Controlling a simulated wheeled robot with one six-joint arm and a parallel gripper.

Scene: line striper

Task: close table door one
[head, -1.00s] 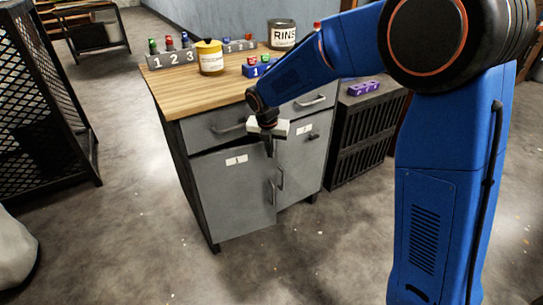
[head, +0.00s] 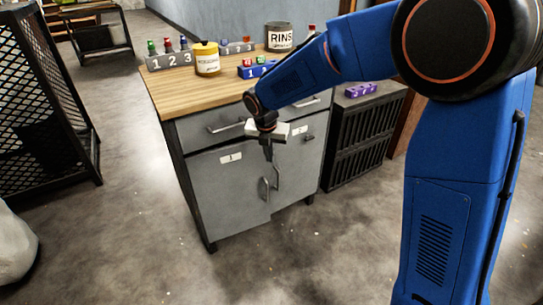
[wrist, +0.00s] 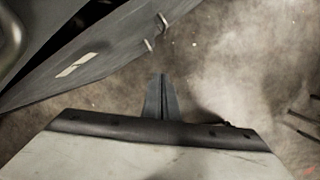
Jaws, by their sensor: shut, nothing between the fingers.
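Table door one (head: 228,190) is the left grey door of the cabinet, with a white label marked 1 (head: 231,158) and a handle (head: 264,190) near its right edge. It stands slightly ajar, with a dark gap along its top. In the wrist view the door (wrist: 110,50) slants across the upper left, with its label and handle visible. My gripper (head: 268,156) points down in front of the cabinet, near the door's free edge. Its fingers (wrist: 161,80) are together and empty. I cannot tell whether they touch the door.
The right door (head: 298,165) sits beside door one, under two drawers. The wooden tabletop (head: 180,95) carries a yellow-lidded jar (head: 207,62), a grey can (head: 279,37) and numbered racks. A dark slatted crate (head: 360,140) stands to the right. The floor in front is clear.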

